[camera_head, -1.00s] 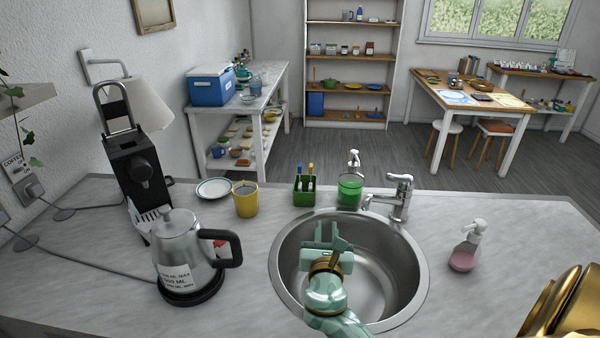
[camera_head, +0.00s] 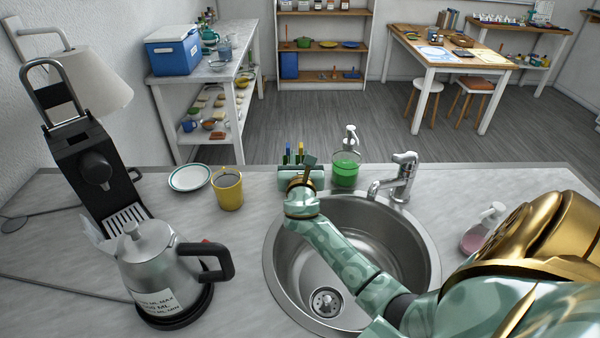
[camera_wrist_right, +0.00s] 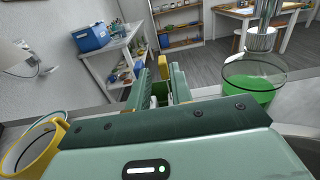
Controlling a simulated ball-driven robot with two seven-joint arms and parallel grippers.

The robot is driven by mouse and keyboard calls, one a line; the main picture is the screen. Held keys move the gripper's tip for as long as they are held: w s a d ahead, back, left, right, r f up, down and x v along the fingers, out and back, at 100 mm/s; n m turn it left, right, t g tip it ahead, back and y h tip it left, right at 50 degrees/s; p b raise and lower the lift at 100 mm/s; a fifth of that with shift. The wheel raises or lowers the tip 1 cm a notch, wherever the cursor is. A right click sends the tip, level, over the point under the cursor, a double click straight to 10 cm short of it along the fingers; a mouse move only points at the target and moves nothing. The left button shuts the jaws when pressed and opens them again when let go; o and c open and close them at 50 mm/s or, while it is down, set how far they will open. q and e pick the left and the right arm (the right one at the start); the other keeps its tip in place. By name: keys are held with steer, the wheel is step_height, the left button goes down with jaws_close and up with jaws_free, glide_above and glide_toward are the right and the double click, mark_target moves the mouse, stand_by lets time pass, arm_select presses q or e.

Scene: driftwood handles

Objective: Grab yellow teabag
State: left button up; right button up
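In the right wrist view a yellow piece (camera_wrist_right: 163,68) shows straight ahead, between the fingers as seen from there. I cannot tell whether the fingers touch anything. My left gripper is in neither view.
A yellow mug (camera_head: 228,190) and a plate (camera_head: 189,178) stand left of the holder. The sink (camera_head: 425,245) lies below my right arm; a kettle (camera_head: 160,268) stands front left.

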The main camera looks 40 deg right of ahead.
mark_target(301, 149)
steer(key=shift+w+d, duration=0.45)
steer(key=shift+d, duration=0.05)
steer(key=b+x, duration=0.1)
steer(key=x, duration=0.3)
steer(key=shift+w+d+f, duration=0.1)
steer(key=shift+w+d, duration=0.05)
jaws_close()
